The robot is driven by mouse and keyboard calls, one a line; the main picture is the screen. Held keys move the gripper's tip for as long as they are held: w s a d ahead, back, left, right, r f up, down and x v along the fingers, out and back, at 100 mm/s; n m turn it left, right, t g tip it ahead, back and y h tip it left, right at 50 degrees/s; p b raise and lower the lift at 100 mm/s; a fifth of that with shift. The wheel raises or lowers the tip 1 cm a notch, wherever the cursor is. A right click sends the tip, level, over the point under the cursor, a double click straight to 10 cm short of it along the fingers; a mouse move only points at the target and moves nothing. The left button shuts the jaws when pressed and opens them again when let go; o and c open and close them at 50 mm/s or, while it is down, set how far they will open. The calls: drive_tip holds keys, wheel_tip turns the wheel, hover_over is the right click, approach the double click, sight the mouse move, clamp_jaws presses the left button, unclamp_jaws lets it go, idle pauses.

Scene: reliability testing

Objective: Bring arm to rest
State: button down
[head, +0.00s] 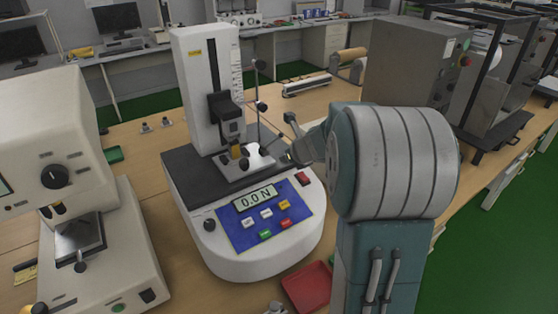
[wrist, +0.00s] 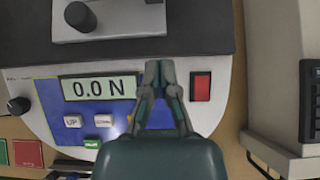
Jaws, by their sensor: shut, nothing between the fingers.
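My gripper (wrist: 160,72) is shut and empty in the wrist view. Its fingertips show over the front panel of the force tester, between the display and the red switch (wrist: 201,87). I cannot tell the exact height above the panel. In the head view my arm reaches in from the lower right, and its large grey and teal joint hides most of the gripper. The white force tester (head: 260,258) stands in the middle of the bench with its column upright. Its display (head: 256,198) reads 0.0 N.
A white machine with a black knob (head: 55,177) stands close at left. A red tray (head: 309,287) lies in front of the tester. A grey cabinet machine (head: 405,62) and a black-framed rig stand at the back right. Some bare wooden bench (head: 150,180) shows left of the tester.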

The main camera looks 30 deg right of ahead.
drive_tip(key=s+a+r+n+g+y, duration=0.1)
drive_tip(key=s+a+r+n, duration=0.3)
drive_tip(key=s+a+n, duration=0.45)
drive_tip(key=s+a+r+n+g+y, duration=0.15)
drive_tip(key=s+a+r+n, duration=0.35)
drive_tip(key=a+n, duration=0.55)
drive_tip(key=s+a+f+n+g+h, duration=0.1)
drive_tip(key=s+a+f+n+h, duration=0.1)
drive_tip(key=s+n, duration=1.3)
drive_tip(key=shift+a+n+h, duration=0.45)
drive_tip(key=shift+a+n, duration=0.25)
